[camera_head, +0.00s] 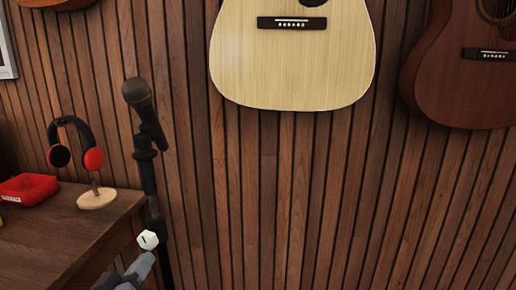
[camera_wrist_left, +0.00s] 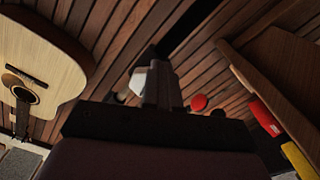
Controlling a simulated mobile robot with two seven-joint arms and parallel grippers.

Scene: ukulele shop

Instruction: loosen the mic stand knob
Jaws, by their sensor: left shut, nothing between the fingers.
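The black mic stand (camera_head: 146,178) stands upright by the slatted wall, with a microphone (camera_head: 137,92) at its top. Its white faceted knob (camera_head: 148,240) sits low on the pole. My left gripper (camera_head: 145,260) is just below the knob in the head view, shut and empty. In the left wrist view the closed fingers (camera_wrist_left: 158,78) are right beside the pale knob (camera_wrist_left: 138,82) and hide part of it. I cannot tell whether they touch it. Much of the stand is hidden in the wrist view. My right gripper is not in view.
A wooden counter (camera_head: 60,232) lies left of the stand, bearing red-and-black headphones (camera_head: 92,158) on a holder and a red tray (camera_head: 28,188). Guitars (camera_head: 292,70) hang on the wall to the right. The space below the guitars looks clear.

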